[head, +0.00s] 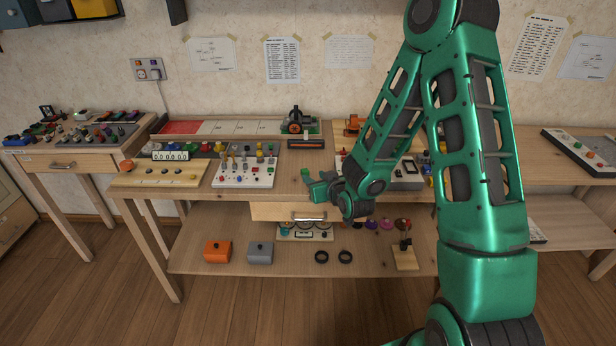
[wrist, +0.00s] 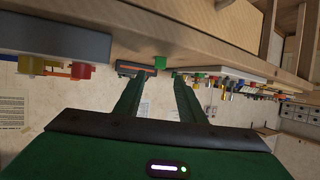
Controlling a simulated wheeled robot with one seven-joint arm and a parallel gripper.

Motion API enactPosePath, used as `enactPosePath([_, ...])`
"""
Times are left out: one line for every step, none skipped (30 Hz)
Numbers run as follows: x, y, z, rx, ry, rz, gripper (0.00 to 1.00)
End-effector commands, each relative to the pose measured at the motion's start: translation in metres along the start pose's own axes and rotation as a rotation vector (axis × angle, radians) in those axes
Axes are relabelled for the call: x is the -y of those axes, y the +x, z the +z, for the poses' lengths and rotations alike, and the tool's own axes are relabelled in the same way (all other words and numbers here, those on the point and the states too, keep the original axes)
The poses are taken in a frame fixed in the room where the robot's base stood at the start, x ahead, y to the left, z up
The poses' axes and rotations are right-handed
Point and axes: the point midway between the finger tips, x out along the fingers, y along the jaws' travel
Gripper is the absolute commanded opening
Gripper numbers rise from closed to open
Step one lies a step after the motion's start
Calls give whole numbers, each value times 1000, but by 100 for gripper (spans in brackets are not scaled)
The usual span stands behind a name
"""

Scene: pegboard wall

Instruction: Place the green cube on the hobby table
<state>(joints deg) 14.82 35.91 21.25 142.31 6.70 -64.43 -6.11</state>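The green cube (head: 305,171) sits on the hobby table's top (head: 200,197), toward the front middle, partly hidden behind my gripper. My gripper (head: 314,184) reaches in level from the right, close to the cube. In the wrist view my gripper (wrist: 163,74) has its two green fingers apart with nothing held between them. I cannot tell whether either finger touches the cube.
A white panel with knobs (head: 246,172) lies left of the cube. A black and orange block (head: 306,144) lies behind it. A drawer with a handle (head: 309,212) hangs under the top. The lower shelf holds an orange box (head: 217,251) and a grey box (head: 260,253).

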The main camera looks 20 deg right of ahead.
Motion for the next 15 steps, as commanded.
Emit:
enactPosePath([0,-12,-1,-1,-2,-1,36])
enactPosePath([0,-18,-1,-1,-1,-1,36])
enactPosePath([1,-20,0,1,-3,-1,36])
enactPosePath([2,-23,1,1,-4,-3,36])
enactPosePath([1,-25,1,2,-5,-2,36])
enactPosePath([2,-28,1,2,-5,-3,36])
enactPosePath([2,-30,1,2,-5,-3,36])
enactPosePath([2,-32,1,3,-4,-3,36])
enactPosePath([2,-35,1,3,-4,-3,36])
enactPosePath([2,-37,1,2,-4,-3,36])
enactPosePath([1,-38,0,1,-3,-2,36])
enactPosePath([2,-40,0,0,-3,-2,36])
enactPosePath([2,-41,0,0,-3,-2,36])
enactPosePath([1,-42,0,0,-2,-2,36])
enactPosePath([1,-43,0,0,-1,-1,36])
